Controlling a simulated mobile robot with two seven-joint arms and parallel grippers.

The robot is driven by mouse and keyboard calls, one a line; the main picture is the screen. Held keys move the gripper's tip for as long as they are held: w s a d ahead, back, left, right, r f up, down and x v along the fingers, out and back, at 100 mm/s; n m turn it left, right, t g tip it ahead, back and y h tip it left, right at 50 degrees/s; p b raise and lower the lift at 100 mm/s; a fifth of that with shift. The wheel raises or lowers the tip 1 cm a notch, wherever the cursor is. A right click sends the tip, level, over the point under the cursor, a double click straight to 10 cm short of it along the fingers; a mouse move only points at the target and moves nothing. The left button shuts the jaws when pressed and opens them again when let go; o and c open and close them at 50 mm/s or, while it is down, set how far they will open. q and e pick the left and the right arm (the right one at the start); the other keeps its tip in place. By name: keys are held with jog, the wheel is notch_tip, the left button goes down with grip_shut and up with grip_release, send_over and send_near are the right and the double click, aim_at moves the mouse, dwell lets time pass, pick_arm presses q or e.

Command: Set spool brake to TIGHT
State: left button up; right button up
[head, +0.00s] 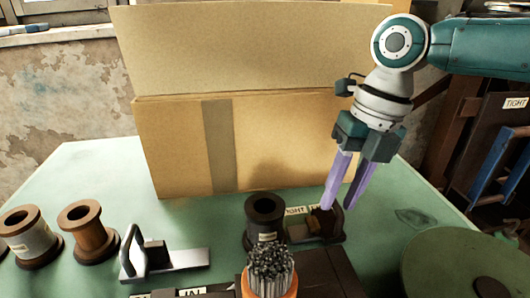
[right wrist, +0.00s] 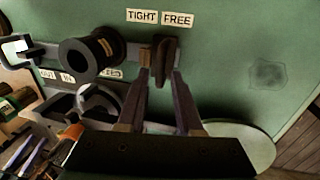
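The spool brake shows in the head view as a small dark base with a dark lever (head: 326,222) and a tan block, right of a black spool (head: 264,225). Its TIGHT label (head: 296,210) is partly visible; the other label is mostly hidden by my right gripper. In the right wrist view the TIGHT label (right wrist: 142,16) is left and the FREE label (right wrist: 178,19) right. The dark lever (right wrist: 164,50) stands nearer the FREE side, with a tan block (right wrist: 146,58) to its left. My right gripper (head: 338,206) is open, fingertips close around the lever; contact is unclear. My left gripper is not visible.
A large cardboard box (head: 168,150) stands behind. A grey spool (head: 30,240), a brown spool (head: 90,235) and a clamp-like fixture (head: 165,260) sit left. A brush-like bundle (head: 270,270) stands in front. A round green disc (head: 440,262) lies right.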

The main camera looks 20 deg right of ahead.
grip_shut()
dwell(1.1)
